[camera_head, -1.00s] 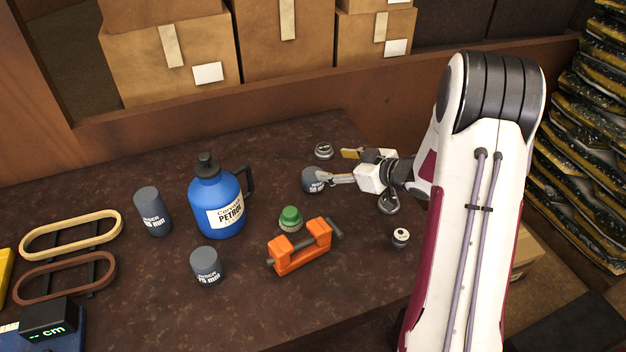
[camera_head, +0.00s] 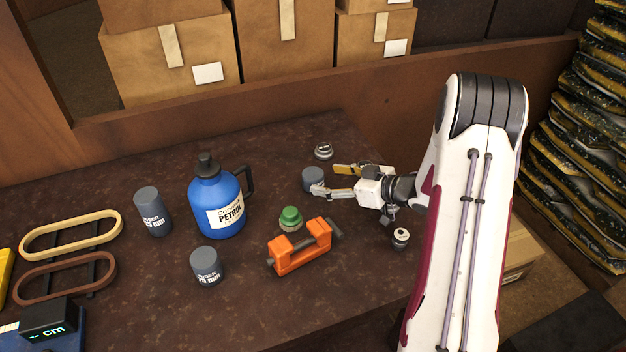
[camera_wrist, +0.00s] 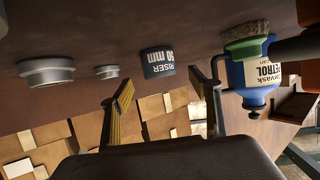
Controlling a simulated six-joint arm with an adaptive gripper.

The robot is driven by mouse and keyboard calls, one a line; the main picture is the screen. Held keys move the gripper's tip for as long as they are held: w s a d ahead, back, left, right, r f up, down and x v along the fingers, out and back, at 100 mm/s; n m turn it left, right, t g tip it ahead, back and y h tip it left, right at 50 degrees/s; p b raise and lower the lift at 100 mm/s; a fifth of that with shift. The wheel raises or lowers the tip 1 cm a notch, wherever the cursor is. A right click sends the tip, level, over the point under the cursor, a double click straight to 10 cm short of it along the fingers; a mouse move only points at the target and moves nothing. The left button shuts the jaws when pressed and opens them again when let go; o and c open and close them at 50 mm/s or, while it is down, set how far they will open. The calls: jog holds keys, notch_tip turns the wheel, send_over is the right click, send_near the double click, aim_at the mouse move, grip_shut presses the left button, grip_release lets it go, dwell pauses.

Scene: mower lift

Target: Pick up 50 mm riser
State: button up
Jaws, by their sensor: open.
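The 50 mm riser (camera_head: 311,176) is a short dark grey cylinder standing on the brown bench, right of the blue petrol can. In the wrist view the riser (camera_wrist: 157,62) shows its white "RISER" and "mm" lettering. My gripper (camera_head: 328,179) is open, with its fingers pointing left toward the riser. The near fingertip covers part of the riser's lower right side in the head view; contact cannot be told. In the wrist view the riser appears just beyond the gap between the fingertips (camera_wrist: 162,84), with nothing between them.
The blue petrol can (camera_head: 215,195), green-topped item (camera_head: 290,218) and orange clamp (camera_head: 300,248) stand left of my gripper. A metal ring-like part (camera_head: 323,151) lies behind the riser, and a small pale part (camera_head: 400,238) stands in front.

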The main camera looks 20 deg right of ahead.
aim_at(320, 176)
jog(key=shift+w+a+f, duration=0.25)
jog(key=shift+w+a, duration=0.1)
jog(key=shift+w, duration=0.2)
jog(key=shift+x, duration=2.6)
jog(key=c, duration=1.4)
jog(key=shift+r, duration=0.2)
jog(key=shift+c, duration=0.2)
jog(key=shift+r, duration=4.85)
